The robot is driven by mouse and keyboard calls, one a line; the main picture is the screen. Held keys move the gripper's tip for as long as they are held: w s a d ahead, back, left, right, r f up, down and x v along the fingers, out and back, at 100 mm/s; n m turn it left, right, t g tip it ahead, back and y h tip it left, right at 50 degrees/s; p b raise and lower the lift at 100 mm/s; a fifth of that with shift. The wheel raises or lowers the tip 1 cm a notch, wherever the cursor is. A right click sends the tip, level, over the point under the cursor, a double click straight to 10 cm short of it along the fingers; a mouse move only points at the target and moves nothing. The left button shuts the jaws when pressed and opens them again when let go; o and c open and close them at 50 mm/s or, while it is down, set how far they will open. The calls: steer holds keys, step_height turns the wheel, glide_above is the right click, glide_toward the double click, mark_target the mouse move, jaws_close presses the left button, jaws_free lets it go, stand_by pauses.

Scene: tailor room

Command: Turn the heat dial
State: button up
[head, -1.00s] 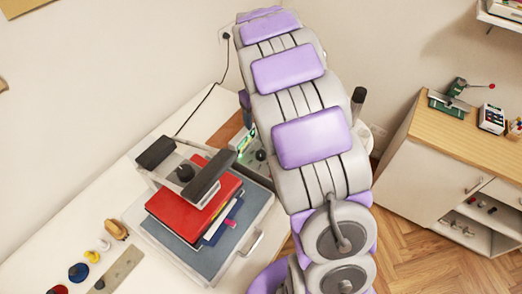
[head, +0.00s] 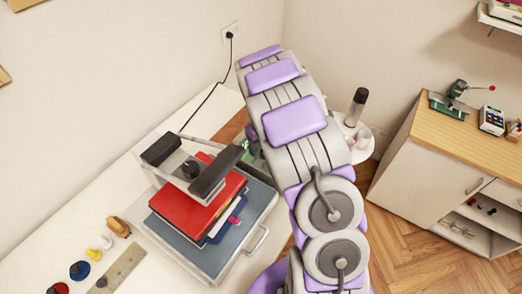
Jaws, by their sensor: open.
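A heat press (head: 262,236) stands on the white table, with a grey base, a front handle and an upper frame with two black grips. A small control box (head: 247,149) with a greenish face shows at the press's back right, partly covered by my arm. I cannot make out a dial on it. My purple and grey arm reaches up beside the press, and its far end hides my gripper.
A red book (head: 190,207) and other thin items lie on the press. Spools and a wooden strip (head: 118,268) lie at the table's front left. A black cord runs to a wall socket (head: 231,33). A wooden-topped cabinet (head: 455,140) stands right.

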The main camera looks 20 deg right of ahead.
steer(key=d+f, duration=0.2)
steer(key=f, duration=0.1)
steer(key=shift+d, duration=0.35)
steer(key=shift+a, duration=1.05)
steer(key=c, duration=0.3)
steer(key=shift+c, duration=0.7)
steer(key=shift+d, duration=0.55)
steer(key=c, duration=0.6)
steer(key=shift+a, duration=0.2)
